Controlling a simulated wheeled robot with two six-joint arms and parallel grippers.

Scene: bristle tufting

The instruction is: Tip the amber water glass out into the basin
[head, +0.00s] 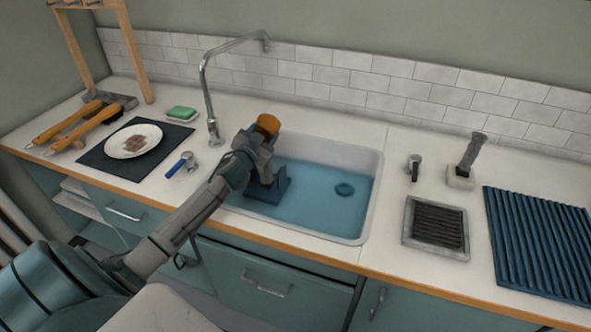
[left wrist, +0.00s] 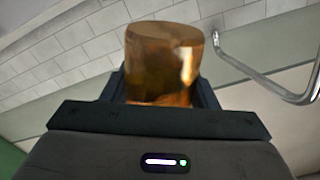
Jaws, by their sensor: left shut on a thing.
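The amber water glass (head: 267,125) is in my left gripper (head: 262,142), over the left part of the basin (head: 372,190). The left gripper is shut on it. In the left wrist view the amber glass (left wrist: 163,62) stands between the fingers, its lower part hidden by the gripper. I cannot tell how much water is in it. The basin is a white-rimmed sink with a blue floor. My right gripper is in neither view.
A curved faucet (head: 208,95) rises behind the basin's left end. A dark blue block (head: 270,188) sits in the basin under the gripper. A plate (head: 133,141) on a dark mat and brushes lie left; a grey tray (head: 408,232) and ribbed mat (head: 540,245) lie right.

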